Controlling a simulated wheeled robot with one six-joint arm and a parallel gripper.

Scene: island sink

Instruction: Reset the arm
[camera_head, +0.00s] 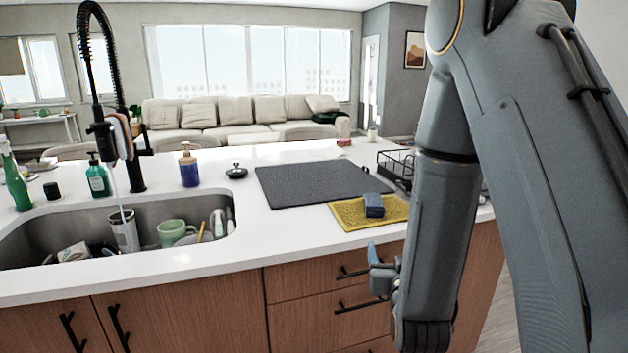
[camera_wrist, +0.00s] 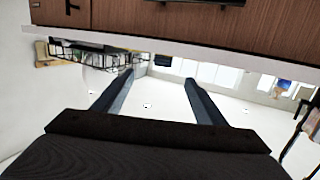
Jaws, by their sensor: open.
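My grey arm folds down on the right of the head view, in front of the island counter (camera_head: 300,218). My gripper (camera_head: 374,256) is small and partly hidden there, in front of the wooden drawers (camera_head: 310,285). In the wrist view my gripper (camera_wrist: 159,80) shows two dark fingers spread apart, with nothing between them. The wrist picture looks upside down, with wooden cabinet fronts (camera_wrist: 200,15) along its top. How far the fingers are from the counter edge is hard to tell.
A black faucet (camera_head: 135,160) runs water into the sink (camera_head: 75,236), which holds cups and dishes. Soap bottles (camera_head: 189,168) stand behind the sink.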

